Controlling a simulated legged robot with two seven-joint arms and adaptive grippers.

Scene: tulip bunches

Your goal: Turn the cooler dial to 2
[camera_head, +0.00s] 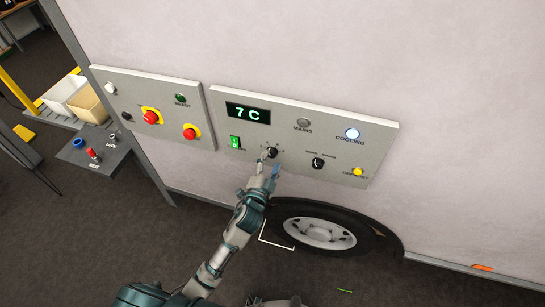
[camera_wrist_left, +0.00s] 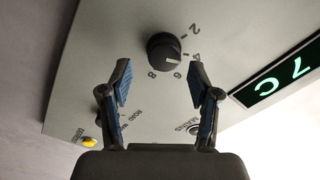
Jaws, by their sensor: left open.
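The cooler dial (camera_head: 272,152) is a round black knob on the grey control panel, below the green 7 C display. In the left wrist view, the dial (camera_wrist_left: 163,52) has the numbers 2, 4, 6 and 8 around it, and its white mark seems to point near 6. My left gripper (camera_head: 268,168) is just in front of the dial, at its lower side in the head view. In the wrist view, the open fingers (camera_wrist_left: 160,82) are apart, with the dial ahead between and beyond their tips, and nothing is held. My right gripper cannot be made out.
The panel also bears a green lit switch (camera_head: 235,142), a second black knob (camera_head: 317,162), a yellow DEFROST lamp (camera_head: 358,171) and a COOLING lamp (camera_head: 352,134). A panel with red buttons (camera_head: 151,117) is to the left. A wheel (camera_head: 320,232) is below.

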